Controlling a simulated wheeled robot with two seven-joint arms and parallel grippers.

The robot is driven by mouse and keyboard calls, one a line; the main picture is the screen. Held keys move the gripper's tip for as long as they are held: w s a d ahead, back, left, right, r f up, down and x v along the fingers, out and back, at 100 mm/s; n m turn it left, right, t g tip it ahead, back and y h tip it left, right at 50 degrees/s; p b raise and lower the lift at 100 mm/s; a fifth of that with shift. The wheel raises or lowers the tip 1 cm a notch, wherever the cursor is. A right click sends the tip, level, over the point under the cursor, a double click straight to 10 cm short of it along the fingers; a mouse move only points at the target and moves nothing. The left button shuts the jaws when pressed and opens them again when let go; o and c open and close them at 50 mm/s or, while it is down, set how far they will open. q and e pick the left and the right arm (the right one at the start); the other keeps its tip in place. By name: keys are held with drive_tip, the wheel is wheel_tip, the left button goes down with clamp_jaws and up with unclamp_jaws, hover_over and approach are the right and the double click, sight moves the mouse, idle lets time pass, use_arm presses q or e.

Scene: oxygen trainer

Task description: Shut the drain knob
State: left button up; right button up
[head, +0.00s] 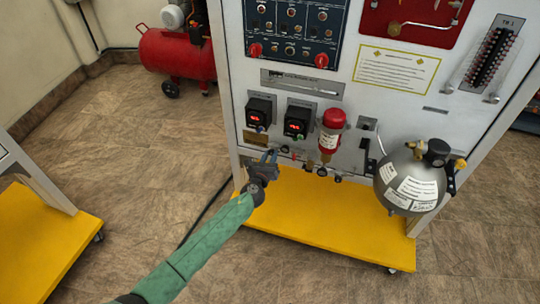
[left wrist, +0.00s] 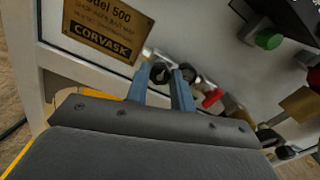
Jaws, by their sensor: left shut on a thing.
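The drain knob (left wrist: 160,74) is a small black round knob low on the left of the white panel, just below the brass Model 500 plate. My left gripper (left wrist: 163,82) is shut on it, with one blue-grey finger on each side in the left wrist view. The fingers partly hide the knob. A second dark round part (left wrist: 188,72) sits right beside it. In the head view my left gripper (head: 268,157) is at the panel's lower left edge and covers the knob. My right gripper is not in view.
A red lever (left wrist: 212,98) and other fittings lie just right of the fingers. A red-topped filter (head: 331,130) and a grey tank (head: 410,186) stand farther right on the panel. A yellow base (head: 330,232) lies below.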

use_arm(q)
drive_tip(key=shift+f, duration=0.1)
idle(0.5)
drive_tip(key=o, duration=1)
drive_tip(key=v, duration=0.8)
